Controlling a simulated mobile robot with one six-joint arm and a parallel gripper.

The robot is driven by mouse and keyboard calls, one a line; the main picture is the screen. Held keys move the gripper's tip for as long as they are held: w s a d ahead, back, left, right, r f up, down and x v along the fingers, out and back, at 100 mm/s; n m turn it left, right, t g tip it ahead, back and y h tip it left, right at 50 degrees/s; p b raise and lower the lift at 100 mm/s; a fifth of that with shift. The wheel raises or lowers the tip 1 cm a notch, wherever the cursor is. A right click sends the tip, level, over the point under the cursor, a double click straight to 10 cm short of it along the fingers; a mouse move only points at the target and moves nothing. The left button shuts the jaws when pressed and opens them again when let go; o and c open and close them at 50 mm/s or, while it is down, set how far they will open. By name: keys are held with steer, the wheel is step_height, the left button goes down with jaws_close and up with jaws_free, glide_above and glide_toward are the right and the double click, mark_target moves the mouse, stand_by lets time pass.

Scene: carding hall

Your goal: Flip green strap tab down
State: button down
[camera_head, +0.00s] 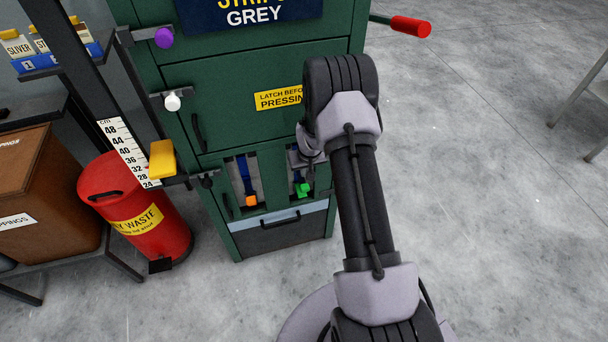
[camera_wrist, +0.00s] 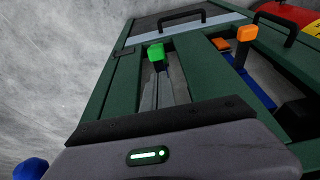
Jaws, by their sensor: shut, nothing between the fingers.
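The green strap tab (camera_head: 302,189) is in the right-hand slot of the dark green machine's front, low down. In the wrist view the green tab (camera_wrist: 156,53) is a bright block on a short dark stalk, standing out from the slot. My gripper (camera_wrist: 159,82) is shut and empty, its slim grey fingers pointing towards the green tab from just below it in that view. I cannot tell whether they touch. In the head view my gripper (camera_head: 306,160) is mostly hidden by my wrist, just above the tab.
An orange tab (camera_head: 251,200) on a blue strap (camera_head: 244,176) is in the neighbouring left slot. A drawer handle (camera_head: 281,221) lies below the slots. A red waste bin (camera_head: 134,205) and a brown box (camera_head: 45,190) stand at left.

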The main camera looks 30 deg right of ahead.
steer(key=p+v, duration=0.1)
steer(key=v, duration=0.4)
steer(key=shift+r, duration=0.25)
